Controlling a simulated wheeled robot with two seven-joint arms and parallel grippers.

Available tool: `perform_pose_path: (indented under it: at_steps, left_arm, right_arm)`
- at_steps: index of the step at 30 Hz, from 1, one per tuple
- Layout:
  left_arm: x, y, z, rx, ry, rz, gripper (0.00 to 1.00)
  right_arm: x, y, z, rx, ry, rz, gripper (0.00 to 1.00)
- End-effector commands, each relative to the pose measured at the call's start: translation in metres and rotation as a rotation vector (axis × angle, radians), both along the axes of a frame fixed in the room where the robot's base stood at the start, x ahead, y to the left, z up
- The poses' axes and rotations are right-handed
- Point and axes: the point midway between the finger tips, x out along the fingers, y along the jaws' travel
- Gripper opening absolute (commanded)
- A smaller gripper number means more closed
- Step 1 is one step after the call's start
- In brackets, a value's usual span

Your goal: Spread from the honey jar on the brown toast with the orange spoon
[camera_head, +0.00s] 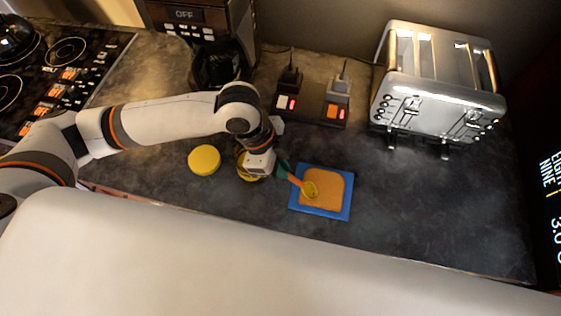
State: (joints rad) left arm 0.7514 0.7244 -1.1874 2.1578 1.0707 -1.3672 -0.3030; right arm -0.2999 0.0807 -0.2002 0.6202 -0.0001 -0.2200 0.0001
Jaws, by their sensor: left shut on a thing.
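The brown toast (328,184) lies on a blue square board (334,212) on the dark counter. My left gripper (281,170) comes in from the left and is shut on the orange spoon (294,180), just left of the toast. The spoon's yellowish bowl (310,190) is over the left part of the toast; I cannot tell whether it touches. The honey jar (250,178) stands left of the board, mostly hidden under my left gripper and wrist. A round yellow lid (204,160) lies on the counter left of the jar. My right gripper is not in view.
A silver toaster (440,85) stands at the back right. A power strip (312,108) with plugs lies behind the board. A coffee machine (205,20) is at the back and a stovetop (60,65) at the far left. The counter right of the board is clear.

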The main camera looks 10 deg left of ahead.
Motion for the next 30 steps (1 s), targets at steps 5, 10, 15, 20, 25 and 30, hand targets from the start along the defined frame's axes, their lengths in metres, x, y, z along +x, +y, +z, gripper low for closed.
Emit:
perform_pose_path:
  at_steps: [5,10,15,20,25,30]
  left_arm:
    - [0.0,0.0,-0.001,0.002,0.002,-0.001,0.0]
    - [-0.001,0.0,-0.001,0.003,0.003,-0.001,0.0]
    - [-0.001,-0.007,-0.001,0.001,0.005,-0.002,0.0]
    - [-0.001,-0.015,0.0,0.001,0.004,-0.004,0.0]
    - [-0.001,-0.023,0.001,0.002,0.005,-0.002,0.0]
    - [-0.001,-0.028,0.001,0.003,0.003,-0.001,0.0]
  right_arm:
    - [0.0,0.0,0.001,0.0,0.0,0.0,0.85]
    - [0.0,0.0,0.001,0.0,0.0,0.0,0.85]
    - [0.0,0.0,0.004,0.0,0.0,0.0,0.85]
    - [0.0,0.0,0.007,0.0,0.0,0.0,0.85]
    - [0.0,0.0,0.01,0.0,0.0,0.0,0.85]
    - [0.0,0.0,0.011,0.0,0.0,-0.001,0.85]
